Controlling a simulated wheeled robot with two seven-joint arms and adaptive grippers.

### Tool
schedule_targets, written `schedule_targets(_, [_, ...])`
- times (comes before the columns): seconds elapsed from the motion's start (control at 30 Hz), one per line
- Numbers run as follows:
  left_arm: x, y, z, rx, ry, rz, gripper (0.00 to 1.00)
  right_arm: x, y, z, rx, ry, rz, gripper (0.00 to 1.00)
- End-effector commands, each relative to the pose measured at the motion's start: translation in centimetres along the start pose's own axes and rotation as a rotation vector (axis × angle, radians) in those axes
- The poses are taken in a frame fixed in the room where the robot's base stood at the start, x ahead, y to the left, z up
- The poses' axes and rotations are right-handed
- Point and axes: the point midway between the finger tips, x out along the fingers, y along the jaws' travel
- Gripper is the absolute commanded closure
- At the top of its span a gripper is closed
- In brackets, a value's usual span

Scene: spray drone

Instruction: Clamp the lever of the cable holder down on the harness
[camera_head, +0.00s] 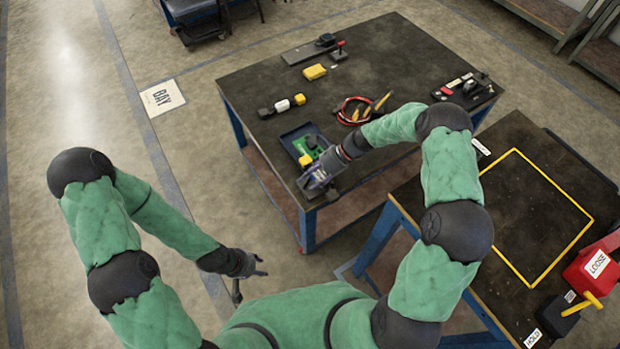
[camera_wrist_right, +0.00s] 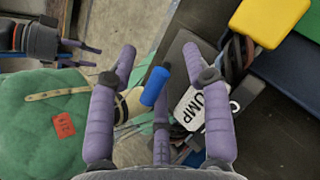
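My right gripper (camera_head: 320,178) is at the near left corner of the black worktable, beside a dark blue tray. In the right wrist view its purple fingers (camera_wrist_right: 165,75) are spread apart. A lever with a blue grip (camera_wrist_right: 155,86) shows between them, tilted; I cannot tell whether any finger touches it. A white label (camera_wrist_right: 195,105), partly hidden and reading "UMP", lies by it on a grey part. The lever's base and any cable under it are hidden by fingers. A red cable bundle (camera_head: 354,110) lies further back. My left gripper (camera_head: 250,270) hangs empty over the floor, fingers apart.
The blue tray (camera_head: 289,139) holds a green board and a yellow block (camera_head: 305,161). White-yellow and black parts (camera_head: 282,105), a yellow block (camera_head: 314,72) and a red-handled fixture (camera_head: 339,51) stand further back. A second table (camera_head: 520,200) with a yellow outline is at right.

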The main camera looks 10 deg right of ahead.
Motion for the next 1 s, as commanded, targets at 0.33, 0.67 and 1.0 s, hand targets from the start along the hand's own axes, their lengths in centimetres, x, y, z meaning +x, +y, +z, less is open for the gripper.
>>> schedule_targets(0.33, [0.0,0.0,0.0,0.000,0.000,0.000,0.60,-0.5,0.2,-0.1,0.001,0.000,0.006,0.50])
schedule_targets(0.67, [0.0,0.0,0.0,0.000,0.000,0.000,0.60,-6.3,0.1,-0.1,0.002,-0.001,0.001,0.50])
schedule_targets(1.0, [0.0,0.0,0.0,0.000,0.000,0.000,0.60,-11.2,0.0,-0.1,0.001,0.000,0.004,0.50])
